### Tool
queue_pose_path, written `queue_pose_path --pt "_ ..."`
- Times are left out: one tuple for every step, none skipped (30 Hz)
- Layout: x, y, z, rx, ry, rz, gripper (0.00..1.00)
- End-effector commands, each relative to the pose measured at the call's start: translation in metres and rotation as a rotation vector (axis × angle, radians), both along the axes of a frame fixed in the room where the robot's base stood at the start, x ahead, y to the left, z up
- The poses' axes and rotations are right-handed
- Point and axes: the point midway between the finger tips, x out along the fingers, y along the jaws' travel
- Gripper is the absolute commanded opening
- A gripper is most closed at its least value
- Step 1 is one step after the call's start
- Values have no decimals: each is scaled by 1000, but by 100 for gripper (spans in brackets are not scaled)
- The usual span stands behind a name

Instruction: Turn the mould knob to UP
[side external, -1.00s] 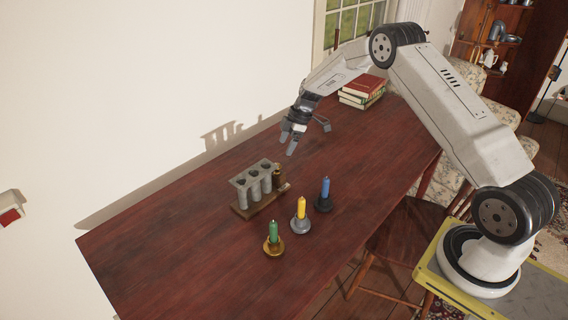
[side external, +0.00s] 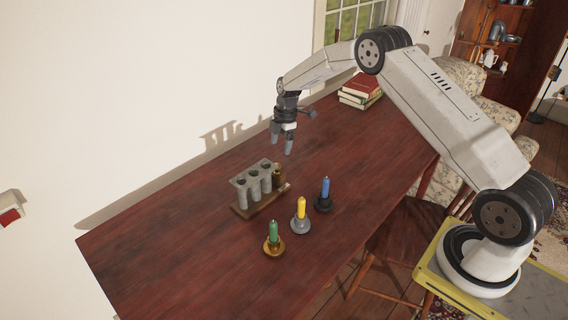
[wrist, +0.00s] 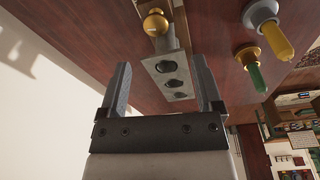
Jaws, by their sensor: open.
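The candle mould (side external: 253,187) is a grey block of several tubes on a wooden base on the table. A brass-coloured knob (side external: 278,173) is at its right end; in the wrist view it shows as a gold ball (wrist: 155,22) on a short stem. Which way the knob is set is too small to tell. My gripper (side external: 281,146) is open and empty, pointing down above the knob end of the mould, apart from it. In the wrist view the mould's top with dark holes (wrist: 172,68) shows between the fingers (wrist: 161,78), beyond them.
In front of the mould stand a green candle (side external: 273,231), a yellow candle (side external: 301,208) and a blue candle (side external: 325,187) in holders. Stacked books (side external: 360,92) lie at the far end. A white wall (side external: 120,90) runs behind the table. The table's near left is clear.

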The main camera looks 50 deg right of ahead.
Motion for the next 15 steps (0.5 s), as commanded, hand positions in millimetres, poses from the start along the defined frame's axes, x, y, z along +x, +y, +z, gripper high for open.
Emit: queue_pose_path --pt "2 4 0 -33 9 45 84" --pt "4 5 1 -53 12 68 84" --pt "5 5 2 -77 17 96 84" --pt "6 6 2 -92 20 115 84" --pt "7 7 3 -107 25 131 84" --pt "8 7 3 -122 28 148 84" --pt "8 7 4 -131 29 158 84" --pt "9 7 4 -138 31 165 84" --pt "9 7 5 -145 32 172 84" --pt "9 7 5 -148 33 175 84" --pt "9 7 5 -150 33 177 84" --pt "9 7 5 -150 33 178 84" --pt "9 7 5 -150 33 177 84" --pt "9 7 4 -150 33 177 84" --pt "9 7 4 -148 34 177 84"
